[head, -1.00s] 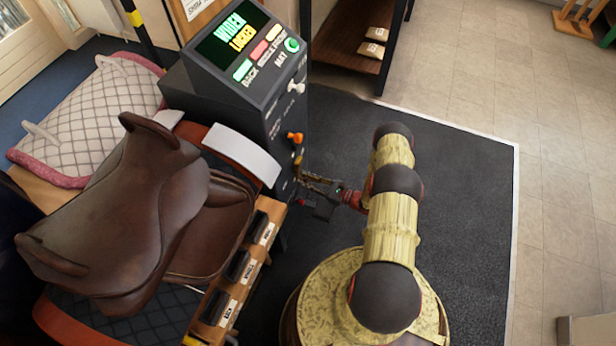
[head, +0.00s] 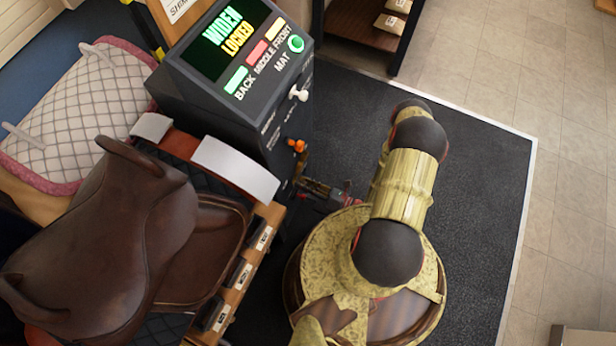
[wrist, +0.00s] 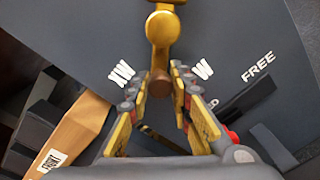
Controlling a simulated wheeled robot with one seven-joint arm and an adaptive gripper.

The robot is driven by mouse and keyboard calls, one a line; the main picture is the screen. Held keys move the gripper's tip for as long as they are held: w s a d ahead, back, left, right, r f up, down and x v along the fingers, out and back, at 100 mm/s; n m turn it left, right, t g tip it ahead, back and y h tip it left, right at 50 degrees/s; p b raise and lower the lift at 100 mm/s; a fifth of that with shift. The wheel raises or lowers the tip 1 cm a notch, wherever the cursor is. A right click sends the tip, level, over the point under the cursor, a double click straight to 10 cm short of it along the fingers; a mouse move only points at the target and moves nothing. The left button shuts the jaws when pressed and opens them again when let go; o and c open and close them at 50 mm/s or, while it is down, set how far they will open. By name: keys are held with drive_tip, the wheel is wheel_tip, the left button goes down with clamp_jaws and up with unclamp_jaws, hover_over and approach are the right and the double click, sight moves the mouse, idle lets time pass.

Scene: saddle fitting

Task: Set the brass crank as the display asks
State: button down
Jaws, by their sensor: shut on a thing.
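The display (head: 230,38) on the dark console reads "WIDEN" in green and "LOCKED" in yellow. In the wrist view the brass crank (wrist: 158,30) hangs down from the top edge, its brown end (wrist: 160,86) lying between the "XW" and "W" marks. My gripper (wrist: 161,82) is shut on that crank end, one finger on each side. In the head view my gripper (head: 316,190) is low against the console's side, and the crank there is too small and covered to make out clearly.
A dark bar with a red part (wrist: 232,135) lies near the "FREE" mark. An orange knob (head: 298,145) and a white knob (head: 298,94) stick out from the console. The brown saddle (head: 130,225) stands left on a wooden stand. The dark mat (head: 460,200) is clear at right.

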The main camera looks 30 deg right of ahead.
drive_tip(key=m, duration=0.1)
drive_tip(key=r+m, duration=0.1)
drive_tip(key=m, duration=0.1)
drive_tip(key=shift+s+a+r+m, duration=0.25)
drive_tip(key=shift+a+r+m, duration=0.05)
drive_tip(key=shift+a+r, duration=0.1)
drive_tip(key=shift+s+r+m, duration=0.1)
drive_tip(key=shift+r+m, duration=0.35)
drive_tip(key=shift+m, duration=0.4)
drive_tip(key=shift+r+m, duration=0.45)
drive_tip(key=shift+m, duration=0.4)
drive_tip(key=shift+r, duration=0.1)
drive_tip(key=c, duration=1.6)
unclamp_jaws()
drive_tip(key=shift+s, duration=0.1)
drive_tip(key=shift+v, duration=5.9)
drive_tip(key=shift+d+r, duration=0.1)
drive_tip(key=shift+d, duration=0.05)
